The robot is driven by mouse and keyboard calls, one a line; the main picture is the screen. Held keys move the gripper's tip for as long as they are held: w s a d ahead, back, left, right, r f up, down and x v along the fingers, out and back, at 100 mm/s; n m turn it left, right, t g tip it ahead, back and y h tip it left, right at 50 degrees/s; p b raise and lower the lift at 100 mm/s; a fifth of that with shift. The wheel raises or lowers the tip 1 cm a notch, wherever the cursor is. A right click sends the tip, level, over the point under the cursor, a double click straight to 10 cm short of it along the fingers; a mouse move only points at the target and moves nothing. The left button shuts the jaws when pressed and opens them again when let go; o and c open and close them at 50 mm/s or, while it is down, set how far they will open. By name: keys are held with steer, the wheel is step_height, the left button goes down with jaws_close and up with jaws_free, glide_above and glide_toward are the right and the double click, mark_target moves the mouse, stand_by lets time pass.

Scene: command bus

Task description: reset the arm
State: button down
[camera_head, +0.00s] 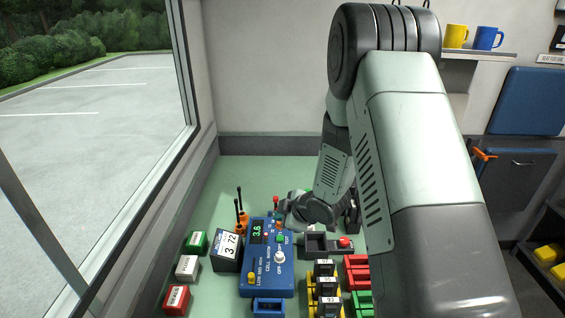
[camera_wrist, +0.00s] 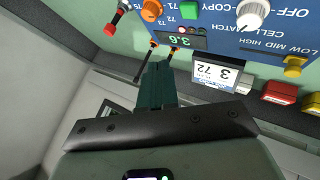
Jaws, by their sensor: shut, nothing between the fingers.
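My arm comes in from the right in the head view and bends down to the green counter (camera_head: 265,175). Its wrist is above the counter, behind and right of the blue cell meter (camera_head: 267,268). In the wrist view my gripper (camera_wrist: 158,70) shows its dark green fingers together, with nothing held. They point toward the meter's display end, which reads 3.6. The fingertips are not clear in the head view, and my arm hides part of the counter.
A display box (camera_head: 229,250) reading 3 72 stands left of the meter. Green (camera_head: 196,241), white (camera_head: 187,267) and red (camera_head: 176,299) blocks line the left. Black-topped yellow modules (camera_head: 325,285) and a dark tray (camera_head: 317,245) are at right. The counter's far left is clear.

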steer(key=s+d+r+m+h, duration=0.2)
steer(key=d+r+m, duration=0.15)
steer(key=r, duration=0.45)
steer(key=s+d+r+m+t+h, duration=0.15)
steer(key=d+r, duration=0.25)
steer(key=r, duration=0.4)
steer(key=s+d+r+m+h, duration=0.3)
steer(key=r, duration=0.4)
steer(key=s+r+m+g, duration=0.1)
steer(key=s+r+m, duration=0.2)
steer(key=s, duration=0.5)
steer(key=s+r+m+g, duration=0.1)
steer(key=s+r+m, duration=0.2)
steer(key=s, duration=0.6)
steer(key=s+d+r+m+g, duration=0.1)
steer(key=s+r+m, duration=0.1)
steer(key=s, duration=0.6)
steer(key=shift+s+r+m, duration=0.2)
steer(key=shift+r+m, duration=0.2)
steer(key=shift+r, duration=0.05)
steer(key=shift+d+y, duration=0.15)
steer(key=shift+y, duration=0.1)
